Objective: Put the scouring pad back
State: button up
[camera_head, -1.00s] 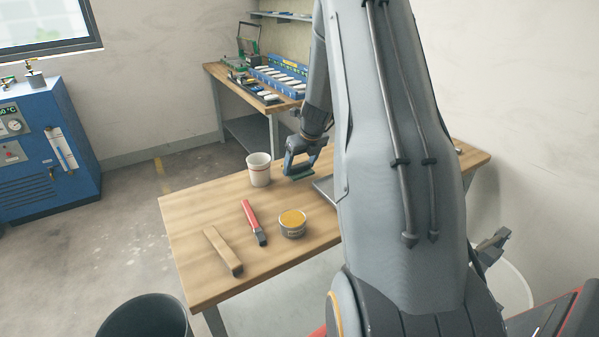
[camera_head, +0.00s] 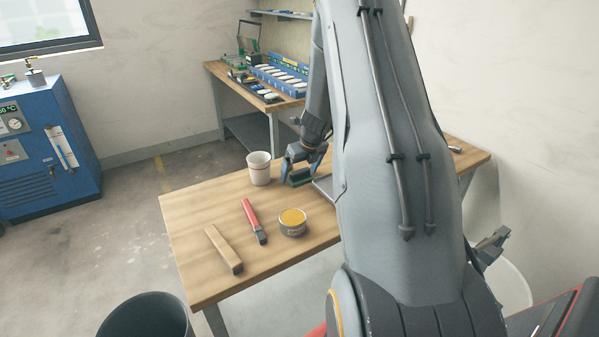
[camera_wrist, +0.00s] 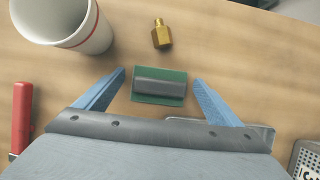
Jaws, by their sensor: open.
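The scouring pad (camera_wrist: 159,97) is a green rectangle with a grey bar across its middle, seen in the wrist view lying on the wooden table (camera_wrist: 235,50). My gripper (camera_wrist: 160,80) is open, with one blue finger on each side of the pad and gaps showing between the fingers and the pad. In the head view, my gripper (camera_head: 299,179) is low over the table, right of the white cup. The pad is hard to make out there among the fingers.
A white cup with a red band (camera_head: 259,168) stands close left of my gripper. A brass fitting (camera_wrist: 161,34) lies beyond the pad. A yellow-topped tin (camera_head: 292,222), a red-handled tool (camera_head: 254,221) and a wooden-handled tool (camera_head: 223,249) lie nearer. A grey tray edge (camera_wrist: 262,133) is close by.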

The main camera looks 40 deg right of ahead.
jog(key=b+v, duration=0.2)
jog(key=v, duration=0.9)
jog(key=s+a+r+n+g, duration=0.1)
jog(key=s+a+n, duration=0.3)
jog(key=a+n, duration=0.45)
jog(key=s+a+r+n+g, duration=0.1)
jog(key=s+a+n, duration=0.2)
jog(key=a+n, duration=0.55)
jog(key=s+a+f+n+g, duration=0.1)
jog(key=s+a+n, duration=1.2)
jog(key=n, duration=0.6)
jog(key=shift+s+a+f+n, duration=0.15)
jog(key=shift+s+a+n, duration=0.15)
jog(key=shift+s, duration=0.65)
jog(key=shift+f, duration=0.2)
jog(key=shift+f+b, duration=0.3)
jog(key=shift+b, duration=0.25)
